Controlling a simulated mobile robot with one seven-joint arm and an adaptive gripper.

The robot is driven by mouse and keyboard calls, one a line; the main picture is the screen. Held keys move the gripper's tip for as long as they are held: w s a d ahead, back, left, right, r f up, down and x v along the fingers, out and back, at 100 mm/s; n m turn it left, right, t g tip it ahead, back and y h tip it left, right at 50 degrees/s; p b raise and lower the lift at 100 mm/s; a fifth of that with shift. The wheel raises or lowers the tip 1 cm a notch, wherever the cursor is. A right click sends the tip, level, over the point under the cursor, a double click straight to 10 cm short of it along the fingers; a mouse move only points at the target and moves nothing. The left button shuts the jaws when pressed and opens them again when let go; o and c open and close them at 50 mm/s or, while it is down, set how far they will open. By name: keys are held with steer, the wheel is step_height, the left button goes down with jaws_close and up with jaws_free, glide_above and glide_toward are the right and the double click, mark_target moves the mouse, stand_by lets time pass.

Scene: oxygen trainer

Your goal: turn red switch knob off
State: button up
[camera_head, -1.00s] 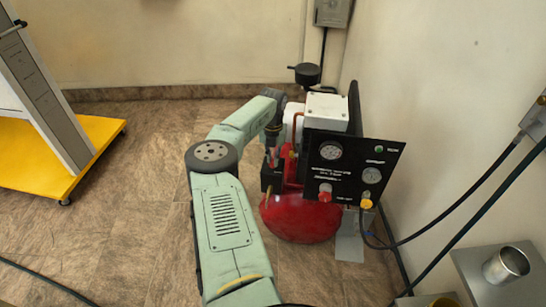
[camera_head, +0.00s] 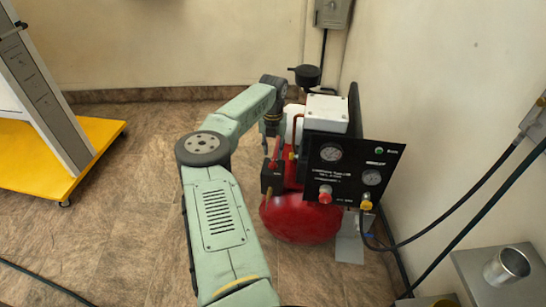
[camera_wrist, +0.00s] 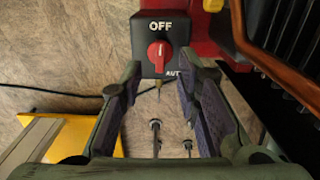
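The red switch knob (camera_wrist: 160,56) sits on a black switch box (camera_wrist: 147,28) in the wrist view. White OFF lettering is above it and a partly hidden "AUT" label is at lower right. The white mark on the knob stands near upright, on the OFF side. In the head view the black box (camera_head: 271,178) is on the near left of the compressor. My gripper (camera_wrist: 158,75) is open and empty, its fingers to either side below the knob, apart from it. In the head view my gripper (camera_head: 272,128) is above the box.
The compressor has a red tank (camera_head: 302,218) and a black gauge panel (camera_head: 350,170) to the right of the switch box. A yellow-based cart (camera_head: 35,160) stands at left. Hoses (camera_head: 440,215) hang at right. The floor between the cart and my arm is clear.

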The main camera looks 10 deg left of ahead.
mark_target(273, 161)
step_height(273, 161, up, 7)
stand_by(0.3)
stand_by(0.4)
